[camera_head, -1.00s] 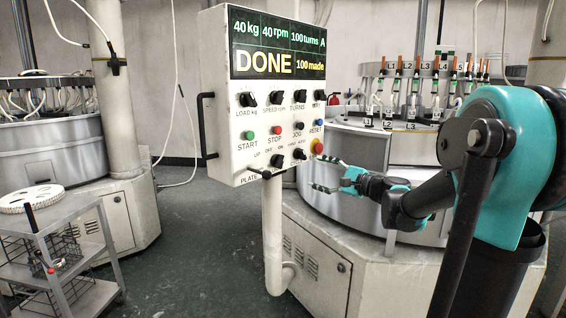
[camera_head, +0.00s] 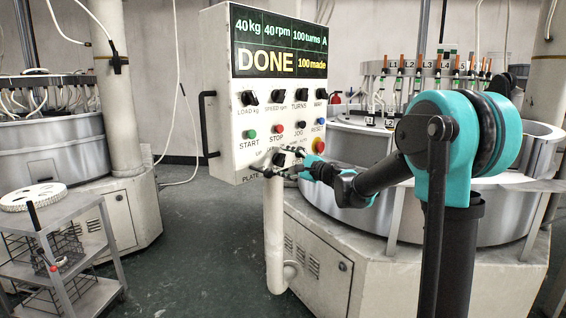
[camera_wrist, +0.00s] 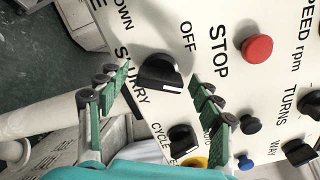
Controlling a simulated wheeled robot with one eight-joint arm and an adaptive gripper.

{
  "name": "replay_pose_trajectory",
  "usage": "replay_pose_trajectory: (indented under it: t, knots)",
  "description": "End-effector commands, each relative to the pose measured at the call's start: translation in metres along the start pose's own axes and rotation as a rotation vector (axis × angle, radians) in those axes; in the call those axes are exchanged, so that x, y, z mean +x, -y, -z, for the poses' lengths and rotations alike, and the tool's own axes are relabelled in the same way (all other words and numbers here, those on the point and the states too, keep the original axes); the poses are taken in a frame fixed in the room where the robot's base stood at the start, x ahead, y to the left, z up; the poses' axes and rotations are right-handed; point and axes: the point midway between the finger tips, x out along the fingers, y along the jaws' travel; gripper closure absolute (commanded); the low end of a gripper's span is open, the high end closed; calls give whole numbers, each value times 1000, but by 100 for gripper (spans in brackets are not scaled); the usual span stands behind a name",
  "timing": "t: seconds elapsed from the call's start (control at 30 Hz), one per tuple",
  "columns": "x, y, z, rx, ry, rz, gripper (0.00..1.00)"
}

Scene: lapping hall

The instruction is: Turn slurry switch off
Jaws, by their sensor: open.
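The slurry switch (camera_wrist: 160,72) is a black rotary knob with a white mark, on the pale control panel (camera_head: 222,130). In the wrist view it sits between the SLURRY and OFF labels; I cannot tell for sure which setting its mark points at. My gripper (camera_wrist: 158,84) is open, with one green-padded finger on each side of the knob. No clear contact shows. In the head view my gripper (camera_head: 279,163) is at the panel's lower part and hides the switch there.
Close to the fingers are the CYCLE knob (camera_wrist: 183,136), the red STOP button (camera_wrist: 257,48) and a partly hidden yellow part (camera_wrist: 195,162). The panel's display (camera_head: 280,42) reads DONE. A lapping machine (camera_head: 340,160) stands behind; a cart (camera_head: 75,212) stands at left.

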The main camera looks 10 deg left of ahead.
Motion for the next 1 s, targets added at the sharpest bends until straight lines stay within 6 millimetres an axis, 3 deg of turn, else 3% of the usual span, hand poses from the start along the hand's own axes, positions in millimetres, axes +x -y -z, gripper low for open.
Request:
replay_pose_trajectory:
  t: [0.37,0.77,1.0]
  knots:
    - [6,0,0,0,0,0,34]
    - [6,0,0,0,0,0,83]
    - [6,0,0,-16,0,-1,85]
